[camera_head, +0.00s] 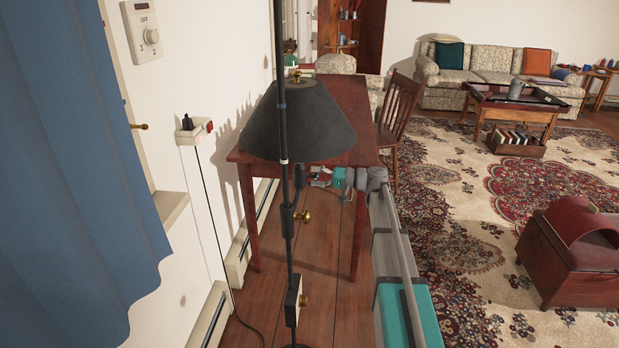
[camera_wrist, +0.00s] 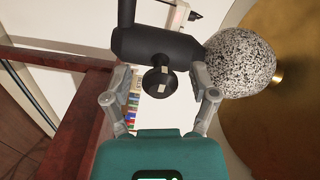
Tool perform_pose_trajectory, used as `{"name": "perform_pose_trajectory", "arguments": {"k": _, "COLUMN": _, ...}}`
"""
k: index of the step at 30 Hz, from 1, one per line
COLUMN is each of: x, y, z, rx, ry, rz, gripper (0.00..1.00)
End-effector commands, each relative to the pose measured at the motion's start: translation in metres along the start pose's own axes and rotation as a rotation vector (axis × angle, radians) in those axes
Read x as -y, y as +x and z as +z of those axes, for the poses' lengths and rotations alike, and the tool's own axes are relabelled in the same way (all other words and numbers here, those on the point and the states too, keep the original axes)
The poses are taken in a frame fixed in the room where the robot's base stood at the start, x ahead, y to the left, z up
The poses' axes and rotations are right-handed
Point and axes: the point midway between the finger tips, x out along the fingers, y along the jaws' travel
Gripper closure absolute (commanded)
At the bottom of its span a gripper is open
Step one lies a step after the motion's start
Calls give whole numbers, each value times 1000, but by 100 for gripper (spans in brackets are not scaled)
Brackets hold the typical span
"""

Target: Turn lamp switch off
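A black floor lamp stands in front of me in the head view, with a dark conical shade (camera_head: 300,125) on a thin black pole (camera_head: 286,245). My gripper (camera_head: 318,177) is just below the shade's right side, right of the pole. In the wrist view my gripper (camera_wrist: 164,76) is open, its two fingers apart on either side of a small black knob (camera_wrist: 160,84), which looks like the lamp switch. The knob sits on a black socket (camera_wrist: 155,43). A speckled round bulb (camera_wrist: 240,62) is to the right, inside the brass-coloured shade interior. Finger contact with the knob is not visible.
A red-brown wooden table (camera_head: 347,95) stands behind the lamp, with a wooden chair (camera_head: 397,110) beside it. A blue curtain (camera_head: 75,170) hangs at left. A wall outlet (camera_head: 196,133) has a black cord running down. A patterned rug (camera_head: 450,220) covers the floor at right.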

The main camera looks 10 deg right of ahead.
Motion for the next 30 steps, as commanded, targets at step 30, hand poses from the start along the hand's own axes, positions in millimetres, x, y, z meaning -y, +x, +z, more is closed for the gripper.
{"name": "perform_pose_trajectory", "arguments": {"k": 30, "x": -1, "y": -84, "z": -4, "rx": -4, "ry": 0, "rz": 0, "gripper": 24}}
